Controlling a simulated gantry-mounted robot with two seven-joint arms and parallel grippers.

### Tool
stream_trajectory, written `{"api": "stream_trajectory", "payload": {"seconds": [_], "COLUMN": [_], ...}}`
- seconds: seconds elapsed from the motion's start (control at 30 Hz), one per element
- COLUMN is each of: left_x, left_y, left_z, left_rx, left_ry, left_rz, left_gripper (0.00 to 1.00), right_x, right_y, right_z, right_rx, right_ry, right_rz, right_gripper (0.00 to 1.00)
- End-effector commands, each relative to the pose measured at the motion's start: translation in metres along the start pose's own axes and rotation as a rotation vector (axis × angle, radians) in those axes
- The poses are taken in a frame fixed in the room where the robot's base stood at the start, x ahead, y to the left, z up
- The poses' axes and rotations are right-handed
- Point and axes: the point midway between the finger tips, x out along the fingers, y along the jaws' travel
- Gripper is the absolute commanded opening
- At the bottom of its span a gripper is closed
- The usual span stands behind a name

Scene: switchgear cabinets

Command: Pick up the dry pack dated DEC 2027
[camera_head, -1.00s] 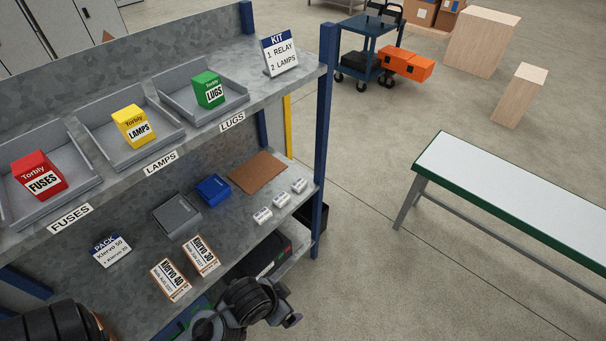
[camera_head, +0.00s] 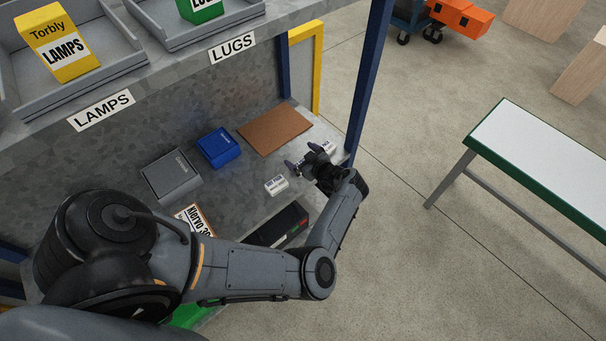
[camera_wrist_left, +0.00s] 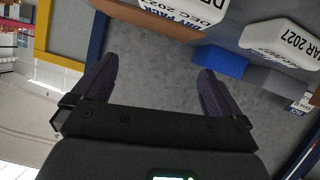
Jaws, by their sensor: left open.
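In the head view the left gripper (camera_head: 303,158) is over the shelf's front right part, between a white pack (camera_head: 276,186) and another partly hidden one (camera_head: 328,147). Their dates are unreadable there. Any pack under the gripper is hidden. My right gripper is not in view.
Behind the packs lie a brown board (camera_head: 275,128), a blue box (camera_head: 218,147) and a grey box (camera_head: 170,176). A blue post (camera_head: 369,78) stands right of the gripper. The upper shelf with the LAMPS box (camera_head: 57,45) overhangs the left.

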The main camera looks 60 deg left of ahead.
Motion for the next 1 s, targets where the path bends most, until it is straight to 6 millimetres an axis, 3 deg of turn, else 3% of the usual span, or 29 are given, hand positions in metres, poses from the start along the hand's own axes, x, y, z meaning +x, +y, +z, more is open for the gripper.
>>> {"api": "stream_trajectory", "payload": {"seconds": [0.03, 0.1, 0.2, 0.3, 0.4, 0.7, 1.0], "left_x": [-0.017, -0.039, -0.064, -0.076, -0.072, -0.035, -0.015], "left_y": [0.004, 0.005, 0.008, 0.009, 0.009, 0.005, 0.001], "left_z": [0.025, 0.041, 0.054, 0.061, 0.063, 0.063, 0.063], "left_rx": [0.018, 0.051, 0.09, 0.113, 0.122, 0.124, 0.123], "left_ry": [-0.01, -0.007, -0.002, 0.003, 0.006, 0.006, 0.008], "left_rz": [-0.03, -0.064, -0.087, -0.098, -0.103, -0.102, -0.103], "left_gripper": [1.0, 1.0, 1.0, 1.0, 1.0, 1.0, 1.0], "right_x": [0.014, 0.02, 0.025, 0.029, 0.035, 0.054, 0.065], "right_y": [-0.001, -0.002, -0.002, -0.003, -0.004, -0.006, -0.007], "right_z": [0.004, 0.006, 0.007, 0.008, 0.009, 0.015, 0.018], "right_rx": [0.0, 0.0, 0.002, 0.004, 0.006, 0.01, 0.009], "right_ry": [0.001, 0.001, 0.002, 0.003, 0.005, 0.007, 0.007], "right_rz": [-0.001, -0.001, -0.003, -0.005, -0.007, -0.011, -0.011], "right_gripper": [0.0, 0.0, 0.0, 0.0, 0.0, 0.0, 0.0]}}
